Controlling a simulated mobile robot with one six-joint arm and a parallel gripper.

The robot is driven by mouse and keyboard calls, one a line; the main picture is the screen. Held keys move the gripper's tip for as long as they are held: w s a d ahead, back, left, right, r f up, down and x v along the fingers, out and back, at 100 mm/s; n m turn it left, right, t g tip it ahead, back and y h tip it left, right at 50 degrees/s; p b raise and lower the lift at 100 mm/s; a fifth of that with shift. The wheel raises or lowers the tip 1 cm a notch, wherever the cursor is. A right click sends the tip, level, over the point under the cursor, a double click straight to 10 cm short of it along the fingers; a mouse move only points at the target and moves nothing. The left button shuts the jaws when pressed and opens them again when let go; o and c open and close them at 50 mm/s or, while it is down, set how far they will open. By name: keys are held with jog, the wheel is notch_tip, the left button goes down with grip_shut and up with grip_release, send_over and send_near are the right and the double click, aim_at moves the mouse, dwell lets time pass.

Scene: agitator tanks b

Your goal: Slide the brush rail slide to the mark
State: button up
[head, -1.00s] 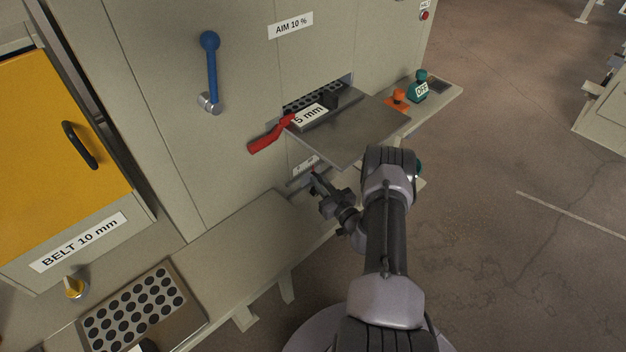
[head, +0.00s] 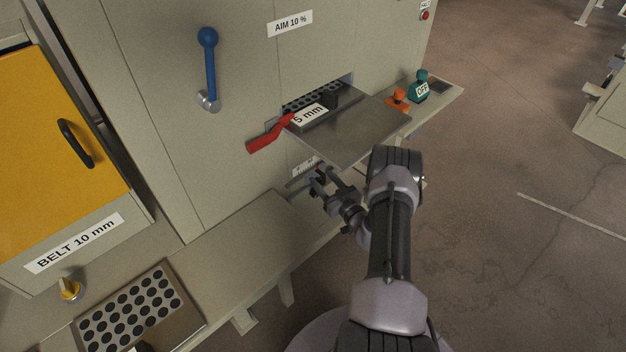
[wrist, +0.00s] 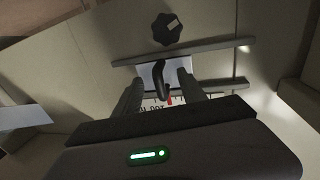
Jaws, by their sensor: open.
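The brush rail slide shows in the wrist view as a pale plate with a dark upright handle (wrist: 158,76), sitting between two dark rails (wrist: 185,50). A white scale (wrist: 155,104) with a red mark (wrist: 170,101) lies just below the handle. My gripper (wrist: 159,88) is open, one finger on each side of the handle; I cannot tell whether either touches it. In the head view my gripper (head: 321,177) is at the small scale plate (head: 304,166) under the shelf. It hides most of the slide there.
A metal shelf (head: 355,133) with a "5 mm" label and a red lever (head: 268,136) sit above my gripper. A dark knob (wrist: 167,28) is beyond the rails. A bench (head: 235,245) runs at lower left.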

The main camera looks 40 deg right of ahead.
jog(key=s, duration=0.2)
jog(key=s+p, duration=0.1)
jog(key=s, duration=0.3)
jog(key=shift+a, duration=0.4)
